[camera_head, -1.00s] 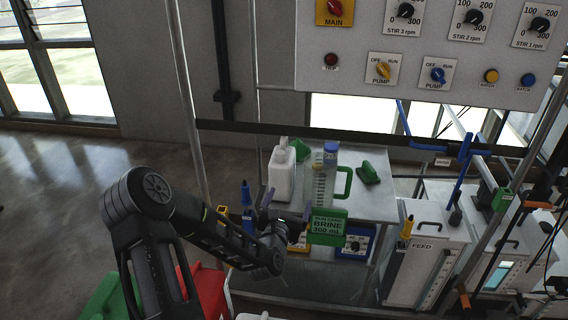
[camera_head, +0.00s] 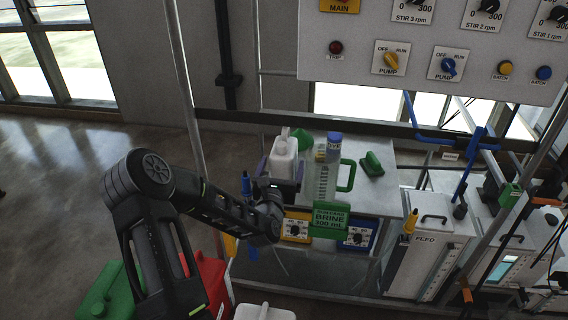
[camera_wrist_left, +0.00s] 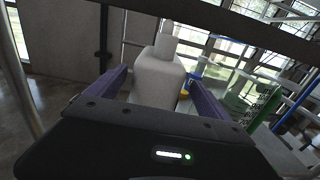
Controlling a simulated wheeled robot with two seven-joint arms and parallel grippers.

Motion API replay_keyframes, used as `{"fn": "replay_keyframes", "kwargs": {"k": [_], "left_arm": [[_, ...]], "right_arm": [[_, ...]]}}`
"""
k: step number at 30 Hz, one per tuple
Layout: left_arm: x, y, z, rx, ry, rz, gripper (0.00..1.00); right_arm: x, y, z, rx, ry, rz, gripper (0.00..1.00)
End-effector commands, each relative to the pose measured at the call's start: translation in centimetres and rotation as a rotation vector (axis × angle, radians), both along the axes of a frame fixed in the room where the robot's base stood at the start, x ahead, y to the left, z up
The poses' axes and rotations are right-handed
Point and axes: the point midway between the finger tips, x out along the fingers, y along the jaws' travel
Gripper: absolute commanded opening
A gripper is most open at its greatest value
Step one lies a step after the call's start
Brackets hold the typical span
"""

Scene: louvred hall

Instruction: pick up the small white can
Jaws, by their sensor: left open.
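The small white can (camera_head: 284,157) stands upright on the grey bench, left of the clear measuring jug. In the left wrist view the white can (camera_wrist_left: 158,80) stands straight ahead, between the two purple fingers. My left gripper (camera_head: 280,170) is open, its fingers on either side of the can's lower part. In the left wrist view my left gripper (camera_wrist_left: 160,85) shows a gap between the right finger and the can; whether the left finger touches cannot be told. The can's base is hidden by the gripper body. My right gripper is not in view.
A green sign reading BRINE (camera_head: 330,219) hangs at the bench's front edge. A green object (camera_head: 372,164) lies further right. A control panel (camera_head: 430,50) overhangs above.

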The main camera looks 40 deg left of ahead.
Motion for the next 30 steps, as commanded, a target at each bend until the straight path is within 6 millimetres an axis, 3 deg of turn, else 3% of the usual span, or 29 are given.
{"fn": "replay_keyframes", "kwargs": {"k": [11,22,30], "left_arm": [[0.6,0.3,0.1,0.0,0.0,-0.001,0.91],[4.3,2.8,0.6,0.0,-0.001,0.0,0.91],[4.8,3.1,0.4,0.0,0.001,-0.001,0.91]], "right_arm": [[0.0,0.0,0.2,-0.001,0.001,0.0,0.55],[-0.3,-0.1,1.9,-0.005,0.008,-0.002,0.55],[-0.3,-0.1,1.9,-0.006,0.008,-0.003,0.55]]}}
